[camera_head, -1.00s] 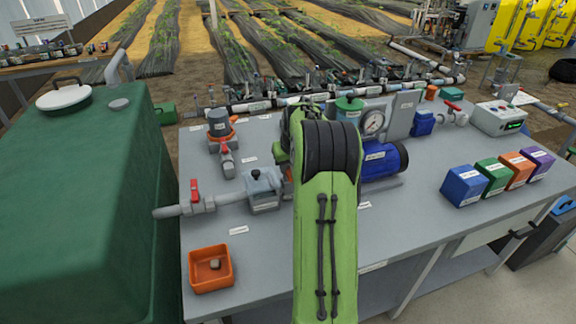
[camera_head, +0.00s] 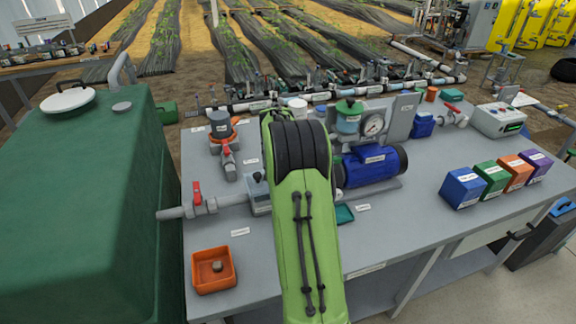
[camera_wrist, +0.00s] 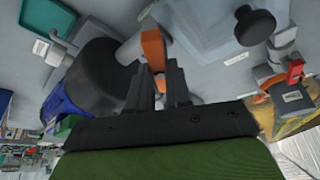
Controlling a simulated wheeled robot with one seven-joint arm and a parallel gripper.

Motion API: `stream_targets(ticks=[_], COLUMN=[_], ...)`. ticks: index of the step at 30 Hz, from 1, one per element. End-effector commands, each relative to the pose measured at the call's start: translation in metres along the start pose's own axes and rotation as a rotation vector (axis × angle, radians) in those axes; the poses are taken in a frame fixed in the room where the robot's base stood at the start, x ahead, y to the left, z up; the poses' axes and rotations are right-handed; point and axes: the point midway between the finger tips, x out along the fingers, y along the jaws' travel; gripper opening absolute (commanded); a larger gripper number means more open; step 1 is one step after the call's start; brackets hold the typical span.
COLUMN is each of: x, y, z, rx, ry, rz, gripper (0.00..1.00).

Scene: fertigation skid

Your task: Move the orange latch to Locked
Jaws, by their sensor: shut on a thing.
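In the wrist view, the orange latch (camera_wrist: 153,46) stands upright between the dark fingertips of my gripper (camera_wrist: 160,78). The fingers are close together around its lower part, which they partly hide. A pale grey pipe end meets the latch on the left, and a clear-grey housing with a black knob (camera_wrist: 255,24) is to its upper right. In the head view my green arm hides the gripper and the latch. I cannot read the position labels near the latch, so its setting cannot be told.
A blue pump motor (camera_head: 372,165) is right of my arm, with a teal tray (camera_head: 344,214) before it. A red-handled valve (camera_head: 197,196) and an orange bin (camera_head: 212,269) are on the left. Several coloured boxes stand at right. The bench's front middle is clear.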

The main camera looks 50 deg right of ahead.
Motion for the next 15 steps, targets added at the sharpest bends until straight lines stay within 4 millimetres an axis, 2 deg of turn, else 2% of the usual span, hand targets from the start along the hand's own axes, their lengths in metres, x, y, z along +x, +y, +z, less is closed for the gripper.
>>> stream_targets(ticks=[15], x=[-0.0024], y=[-0.006], z=[-0.0023], rx=[0.449], ry=[0.0], rz=[0.188], gripper=[0.0])
